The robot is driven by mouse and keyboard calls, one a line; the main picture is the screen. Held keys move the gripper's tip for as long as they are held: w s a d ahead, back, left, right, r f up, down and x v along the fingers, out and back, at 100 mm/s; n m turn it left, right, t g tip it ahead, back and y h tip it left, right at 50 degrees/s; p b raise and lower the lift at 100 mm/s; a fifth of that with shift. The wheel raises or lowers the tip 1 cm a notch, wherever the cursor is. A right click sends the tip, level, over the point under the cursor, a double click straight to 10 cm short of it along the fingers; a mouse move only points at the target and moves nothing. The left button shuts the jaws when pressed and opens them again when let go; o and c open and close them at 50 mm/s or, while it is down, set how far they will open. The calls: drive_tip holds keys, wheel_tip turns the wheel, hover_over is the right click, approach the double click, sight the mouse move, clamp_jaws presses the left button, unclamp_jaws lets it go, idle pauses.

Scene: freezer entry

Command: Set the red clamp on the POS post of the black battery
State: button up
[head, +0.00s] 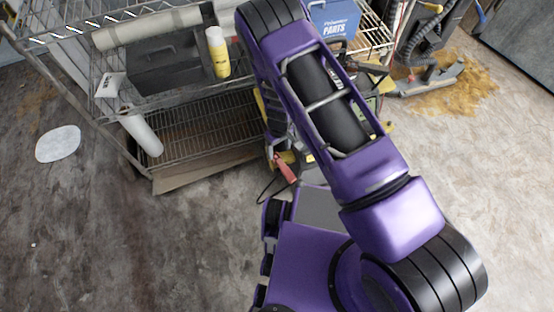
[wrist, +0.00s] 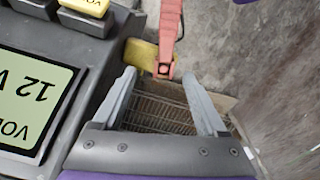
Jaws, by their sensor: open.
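The red clamp (head: 286,170) shows in the head view just below my arm, at the side of a yellow-and-grey device. In the wrist view the red clamp (wrist: 170,30) is at the top centre, against a yellow bracket (wrist: 141,54) on the device's side. My gripper (wrist: 165,76) is open and empty. Its two fingers point towards the clamp, whose lower end lies just beyond the gap between the fingertips. My arm hides the gripper in the head view. I cannot make out the black battery or its POS post in either view.
The device has a display (wrist: 35,100) reading 12 V, upside down, close on the gripper's left. A blue parts box (head: 335,18) is behind my arm. The floor at left is mostly clear.

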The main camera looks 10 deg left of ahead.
sight(277, 158)
drive_tip(key=f, duration=0.5)
drive_tip(key=shift+s+a+f+b, duration=0.1)
drive_tip(key=shift+a+f+b, duration=0.2)
drive_tip(key=shift+a+b, duration=0.1)
drive_tip(key=shift+c, duration=0.3)
clamp_jaws()
